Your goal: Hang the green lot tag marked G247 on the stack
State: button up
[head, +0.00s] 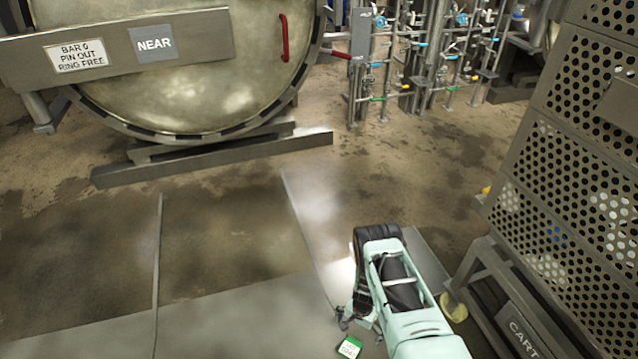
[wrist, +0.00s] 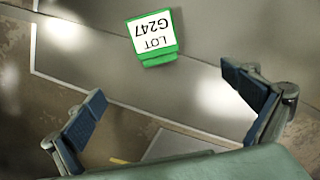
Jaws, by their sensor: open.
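The green lot tag (wrist: 155,60) has a white label reading LOT G247, upside down in the wrist view. It lies beyond my open fingertips there, apart from them. The tag also shows small at the bottom of the head view (head: 349,347), just left of my arm. My gripper (wrist: 172,103) is open and empty, with its two blue-padded fingers spread wide. In the head view my gripper (head: 352,312) is partly hidden behind my wrist. The stack of perforated grey baskets (head: 575,150) stands at the right on a cart, seen in part.
A cart frame (head: 520,325) with a plate reading CART stands under the stack, close right of my arm. A round vessel door (head: 200,80) marked NEAR is at the back left, with pipes and valves (head: 425,60) beside it. The floor at left is clear.

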jog(key=shift+r+p, duration=0.9)
jog(key=shift+r, duration=0.6)
